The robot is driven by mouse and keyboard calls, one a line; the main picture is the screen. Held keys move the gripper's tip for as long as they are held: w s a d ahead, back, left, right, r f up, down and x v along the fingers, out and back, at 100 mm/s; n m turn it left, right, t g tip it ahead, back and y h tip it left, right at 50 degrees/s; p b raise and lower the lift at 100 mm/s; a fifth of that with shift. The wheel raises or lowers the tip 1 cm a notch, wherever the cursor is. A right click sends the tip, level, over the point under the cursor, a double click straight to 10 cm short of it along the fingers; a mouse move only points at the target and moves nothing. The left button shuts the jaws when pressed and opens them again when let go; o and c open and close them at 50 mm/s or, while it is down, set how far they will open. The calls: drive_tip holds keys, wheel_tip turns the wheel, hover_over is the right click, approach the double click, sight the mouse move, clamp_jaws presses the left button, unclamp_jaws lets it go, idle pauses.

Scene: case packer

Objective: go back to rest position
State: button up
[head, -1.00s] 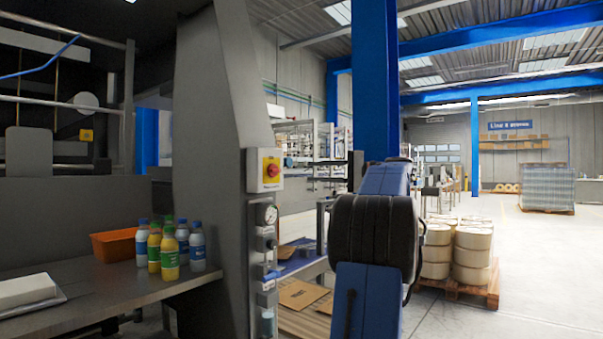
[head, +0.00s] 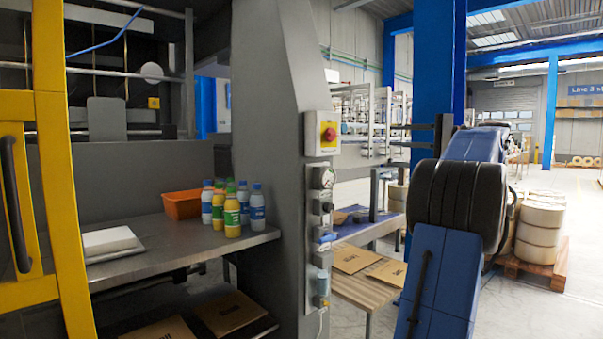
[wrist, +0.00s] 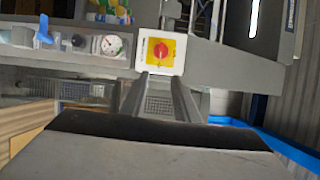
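My gripper (head: 397,135) is at the right of the head view, pointing left beside the blue column. Its two thin fingers stand apart with nothing between them. In the wrist view the fingers (wrist: 158,80) also show a gap, with a red stop button on a yellow and white box (wrist: 160,51) beyond their tips. My arm is folded up at the right of the head view, clear of the machine.
Bottles with blue, green and yellow caps (head: 232,215) and an orange bin (head: 182,205) stand on the grey machine table (head: 170,248). A yellow-framed door (head: 60,170) is at the left. Flat cardboard (head: 352,258) lies on a slatted bench. Drums on a pallet (head: 540,230) stand at right.

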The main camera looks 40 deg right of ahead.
drive_tip(key=w+a+f+g, duration=0.2)
drive_tip(key=w+a+f, duration=0.2)
drive_tip(key=a, duration=0.4)
drive_tip(key=w+a+f+g, duration=0.1)
drive_tip(key=w+a+f, duration=0.2)
drive_tip(key=a, duration=0.5)
drive_tip(key=w+a+f+g, duration=0.2)
drive_tip(key=w+a+f, duration=0.2)
drive_tip(key=a, duration=0.4)
drive_tip(key=a+f+n+g+h, duration=0.1)
drive_tip(key=a+f+n+g, duration=0.1)
drive_tip(key=a+f, duration=0.65)
drive_tip(key=s+a+f+n+g+h, duration=0.5)
drive_tip(key=s+a+f+n, duration=0.1)
drive_tip(key=s+a+f, duration=1.15)
drive_tip(key=s+a+f+n+h, duration=0.2)
drive_tip(key=s+f+n, duration=0.2)
drive_tip(key=f, duration=0.7)
drive_tip(key=s, duration=0.2)
drive_tip(key=shift+s+n+t, duration=0.3)
drive_tip(key=shift+n+t, duration=0.1)
drive_tip(key=shift+r, duration=0.1)
